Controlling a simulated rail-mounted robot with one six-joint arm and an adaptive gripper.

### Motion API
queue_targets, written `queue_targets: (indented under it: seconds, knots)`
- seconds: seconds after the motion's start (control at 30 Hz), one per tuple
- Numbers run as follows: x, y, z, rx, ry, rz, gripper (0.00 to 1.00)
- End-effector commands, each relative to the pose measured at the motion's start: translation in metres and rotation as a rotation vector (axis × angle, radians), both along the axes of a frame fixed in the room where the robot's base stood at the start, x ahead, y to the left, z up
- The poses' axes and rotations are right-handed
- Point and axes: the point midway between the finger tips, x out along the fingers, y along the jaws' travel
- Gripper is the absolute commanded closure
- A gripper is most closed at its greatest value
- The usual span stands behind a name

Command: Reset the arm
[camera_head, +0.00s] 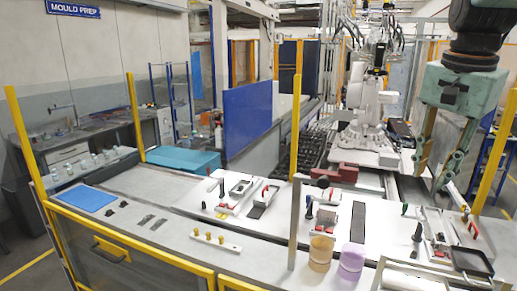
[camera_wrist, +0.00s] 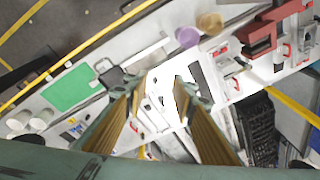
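My arm's gripper (camera_head: 430,172) hangs at the upper right of the head view, its greenish fingers pointing down above the right part of the workbench (camera_head: 150,240). In the wrist view the gripper (camera_wrist: 160,88) shows two fingers with tan inner pads and a clear gap between their tips. It is open and I see nothing held between the fingers. The bench surface with its tools lies beyond the tips. The fingers appear apart from the bench.
A tan cup (camera_head: 321,252) and a purple cup (camera_head: 352,260) stand at the bench front. Yellow posts (camera_head: 297,130) rise along the bench. A blue panel (camera_head: 248,115) stands behind it.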

Motion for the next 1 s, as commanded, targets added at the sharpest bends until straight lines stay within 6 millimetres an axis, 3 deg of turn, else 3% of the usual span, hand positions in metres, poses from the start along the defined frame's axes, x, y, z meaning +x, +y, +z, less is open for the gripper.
queue_targets:
  seconds: [0.4, 1.0]
  knots:
    - [-0.064, 0.072, -0.014, -0.047, -0.024, 0.265, 0.76]
    - [-0.164, 0.148, -0.057, -0.123, -0.057, 0.639, 0.76]
